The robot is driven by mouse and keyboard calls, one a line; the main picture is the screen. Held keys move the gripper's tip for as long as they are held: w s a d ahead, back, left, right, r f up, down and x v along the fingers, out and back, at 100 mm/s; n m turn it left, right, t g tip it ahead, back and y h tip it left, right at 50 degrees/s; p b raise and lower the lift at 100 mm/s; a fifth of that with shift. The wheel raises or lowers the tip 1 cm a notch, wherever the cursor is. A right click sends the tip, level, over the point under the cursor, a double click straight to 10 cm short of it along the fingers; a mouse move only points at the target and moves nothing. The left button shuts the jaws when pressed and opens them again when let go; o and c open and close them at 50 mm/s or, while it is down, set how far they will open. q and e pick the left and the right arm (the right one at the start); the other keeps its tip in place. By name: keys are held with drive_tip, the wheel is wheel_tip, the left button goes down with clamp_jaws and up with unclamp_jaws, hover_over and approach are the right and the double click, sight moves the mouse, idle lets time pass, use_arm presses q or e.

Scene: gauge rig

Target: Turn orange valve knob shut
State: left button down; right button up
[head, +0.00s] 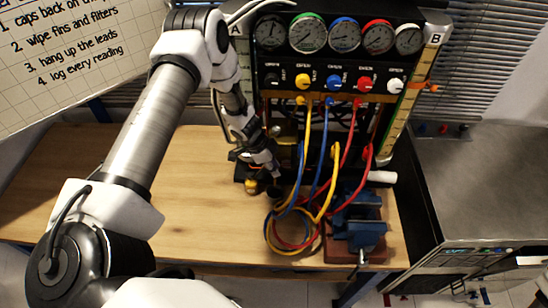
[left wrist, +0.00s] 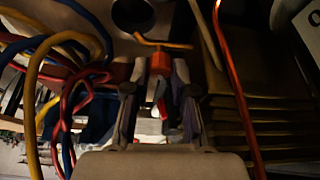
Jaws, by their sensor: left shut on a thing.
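The orange valve knob (left wrist: 161,62) shows in the left wrist view between the fingers of my left gripper (left wrist: 158,78). A thin orange bar (left wrist: 165,43) crosses just above it. The left gripper is shut on the knob. In the head view my left gripper (head: 272,180) points down at the lower left of the gauge rig (head: 338,15), close to the hoses. I cannot make out the knob there. My right gripper is in neither view.
Blue, yellow and red hoses (head: 328,200) hang from the rig and coil on the wooden bench (head: 190,190), right beside my left gripper. A blue vise (head: 357,222) stands at the bench's right end. A grey cabinet (head: 480,190) is farther right. The bench's left part is clear.

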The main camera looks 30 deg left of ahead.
use_arm(q)
drive_tip(key=c, duration=1)
unclamp_jaws()
drive_tip(key=shift+o, duration=0.2)
